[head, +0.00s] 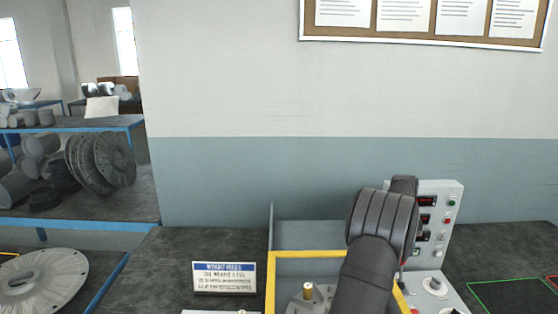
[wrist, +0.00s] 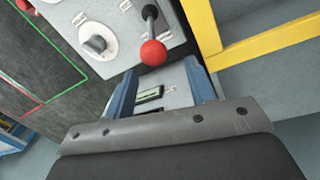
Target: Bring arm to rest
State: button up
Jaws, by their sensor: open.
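My gripper (wrist: 160,72) shows in the wrist view as two blue fingers standing apart, with nothing held between them. Past the fingers is the control panel (wrist: 112,15) with a red ball-topped lever (wrist: 154,52) and a grey knob (wrist: 97,44). The red ball appears just beyond the fingertips; I cannot tell the exact distance. In the head view my dark arm rises in front of the control panel (head: 436,215), hiding its left part. The gripper itself is hidden there.
A yellow frame (head: 310,254) stands left of the arm, and its bars also show in the wrist view (wrist: 262,45). A brass-coloured fitting (head: 308,291) sits inside it. A sign (head: 224,278) stands on the dark bench. The bench left of the sign is clear.

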jog(key=shift+d+f, duration=0.15)
jog(key=shift+f, duration=1.35)
notch_tip(320, 180, up, 17)
jog(key=a, duration=0.2)
jog(key=f, duration=0.5)
jog(key=d+f, duration=0.1)
jog(key=f, duration=0.5)
jog(key=d+f, duration=0.1)
jog(key=f, duration=0.5)
jog(key=shift+s, duration=0.1)
jog(key=s+r, duration=0.3)
jog(key=s, duration=0.4)
jog(key=shift+s+a+r, duration=0.15)
jog(key=shift+s+r, duration=0.1)
jog(key=shift+s, duration=0.1)
dwell(0.6)
